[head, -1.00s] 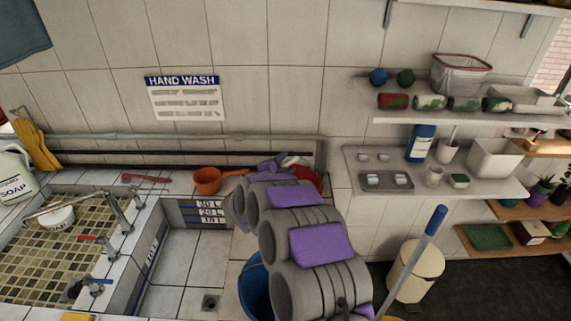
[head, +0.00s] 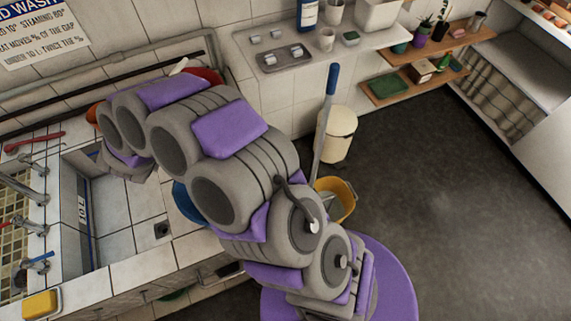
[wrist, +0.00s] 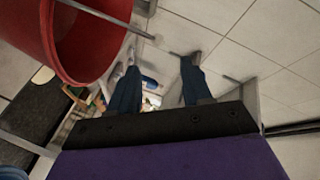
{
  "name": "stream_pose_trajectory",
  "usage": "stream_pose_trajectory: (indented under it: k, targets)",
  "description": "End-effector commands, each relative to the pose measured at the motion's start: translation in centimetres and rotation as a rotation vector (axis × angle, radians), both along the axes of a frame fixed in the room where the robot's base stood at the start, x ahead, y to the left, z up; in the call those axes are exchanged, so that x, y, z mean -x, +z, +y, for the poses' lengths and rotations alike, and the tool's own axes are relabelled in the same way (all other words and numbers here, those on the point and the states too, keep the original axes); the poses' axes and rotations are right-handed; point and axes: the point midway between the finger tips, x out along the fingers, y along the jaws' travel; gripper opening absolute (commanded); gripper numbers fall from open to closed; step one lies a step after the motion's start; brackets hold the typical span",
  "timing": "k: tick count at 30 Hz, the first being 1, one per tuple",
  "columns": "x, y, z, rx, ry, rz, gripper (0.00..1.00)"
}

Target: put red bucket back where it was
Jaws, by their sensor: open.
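The red bucket (head: 207,75) shows in the head view only as a strip of red behind my arm, on the ledge by the wall. In the wrist view the red bucket (wrist: 97,48) fills the upper left, tilted in the picture, with a metal bar crossing in front of its rim. My gripper (wrist: 159,63) is open, with two dark blue fingers apart and nothing between them. The bucket lies left of the left finger, not between the fingers. In the head view my gripper is hidden behind my arm.
A blue bucket (head: 187,203) is partly hidden by my arm. An orange vessel (head: 93,112) and red tap (head: 35,142) are at the left. A shelf (head: 255,52) holds cups. A cream bin (head: 338,135), a mop handle (head: 329,90) and a yellow bucket (head: 343,200) stand right. Floor is clear at right.

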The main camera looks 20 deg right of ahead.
Motion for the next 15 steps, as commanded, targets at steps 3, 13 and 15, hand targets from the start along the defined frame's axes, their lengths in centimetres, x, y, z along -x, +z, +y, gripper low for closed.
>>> stream_pose_trajectory:
  k: [3, 13, 15]
  targets:
    - [-0.5, 0.6, 0.6, -0.024, 0.054, 0.024, 0.49]
    - [0.6, 6.4, 5.1, -0.089, 0.524, 0.21, 0.49]
    - [2.1, 7.4, 5.6, -0.07, 0.631, 0.26, 0.49]
